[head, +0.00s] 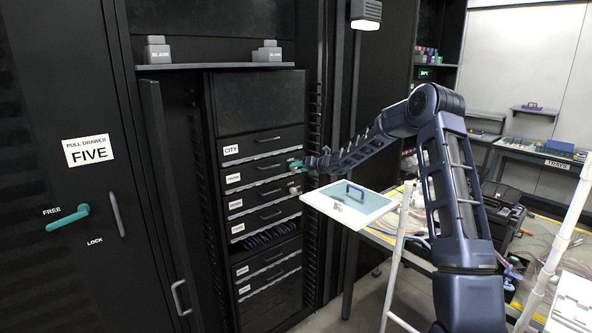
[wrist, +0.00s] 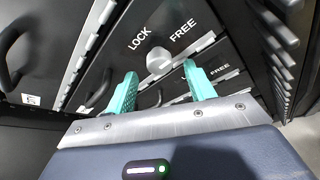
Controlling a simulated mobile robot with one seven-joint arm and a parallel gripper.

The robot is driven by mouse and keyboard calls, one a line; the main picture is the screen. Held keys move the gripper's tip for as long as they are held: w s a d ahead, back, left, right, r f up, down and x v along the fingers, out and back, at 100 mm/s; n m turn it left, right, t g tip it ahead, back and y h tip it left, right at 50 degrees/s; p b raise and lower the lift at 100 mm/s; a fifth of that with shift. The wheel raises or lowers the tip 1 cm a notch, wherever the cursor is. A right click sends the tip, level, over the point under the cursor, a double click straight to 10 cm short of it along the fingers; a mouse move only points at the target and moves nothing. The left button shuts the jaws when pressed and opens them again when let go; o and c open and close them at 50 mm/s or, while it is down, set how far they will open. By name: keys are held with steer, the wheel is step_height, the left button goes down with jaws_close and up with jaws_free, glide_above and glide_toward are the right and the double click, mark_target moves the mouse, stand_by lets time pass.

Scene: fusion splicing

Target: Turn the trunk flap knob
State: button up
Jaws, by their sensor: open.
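The silver flap knob (wrist: 158,63) shows in the wrist view on a dark drawer front, between the white words LOCK and FREE. I cannot tell which word it points to. My gripper (wrist: 160,70) is open, with one teal finger to each side of the knob in the picture. Contact is not visible, and the fingers look a little short of it. In the head view my gripper (head: 299,165) is at the right end of a drawer front below the one labelled CITY (head: 232,150). The knob itself is too small to make out there.
The black rack (head: 258,102) holds several drawers with handles and small labels. An open cabinet door with a handle (head: 181,297) stands left of it. A white tray (head: 378,211) with a blue handle sits below my forearm. A lower opening holds purple cables (head: 270,237).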

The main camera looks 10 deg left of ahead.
steer(key=shift+x, duration=1.65)
steer(key=shift+c, duration=0.4)
steer(key=c, duration=0.9)
